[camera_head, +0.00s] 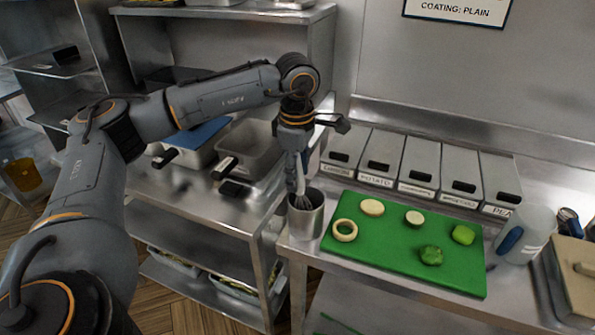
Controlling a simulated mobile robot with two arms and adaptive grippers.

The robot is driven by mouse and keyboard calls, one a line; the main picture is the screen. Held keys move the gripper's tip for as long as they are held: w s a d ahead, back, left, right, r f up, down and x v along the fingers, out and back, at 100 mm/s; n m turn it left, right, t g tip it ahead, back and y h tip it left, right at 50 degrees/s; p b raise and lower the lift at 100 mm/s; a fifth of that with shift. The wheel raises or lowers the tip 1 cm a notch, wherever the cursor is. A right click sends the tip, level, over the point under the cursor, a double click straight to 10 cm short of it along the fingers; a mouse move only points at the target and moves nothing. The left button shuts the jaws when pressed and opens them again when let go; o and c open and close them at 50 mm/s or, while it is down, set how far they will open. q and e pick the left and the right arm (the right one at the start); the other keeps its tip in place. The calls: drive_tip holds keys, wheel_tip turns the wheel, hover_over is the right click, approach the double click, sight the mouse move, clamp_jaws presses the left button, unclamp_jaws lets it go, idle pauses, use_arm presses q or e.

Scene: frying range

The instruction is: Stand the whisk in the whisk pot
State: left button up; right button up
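The whisk (301,201) points down, with its wire end inside the mouth of the metal whisk pot (308,222). The pot stands upright at the left end of the counter, beside the green board. My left gripper (296,174) is directly above the pot, pointing down, and its fingers appear closed around the whisk's handle. The pot's wall hides the lower end of the wires, so I cannot tell whether they touch the bottom. My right gripper is not in view.
A green cutting board (385,262) with several vegetable pieces lies right of the pot. Labelled bins (382,158) line the back. A clear jug (524,236) and a beige box (575,280) stand at the right. A lower steel shelf with trays (252,150) is left.

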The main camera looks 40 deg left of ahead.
use_arm(q)
drive_tip(key=shift+r, duration=0.15)
drive_tip(key=r, duration=1.1)
drive_tip(key=shift+s+d+r, duration=0.2)
drive_tip(key=shift+s+r, duration=0.1)
drive_tip(key=shift+r, duration=0.05)
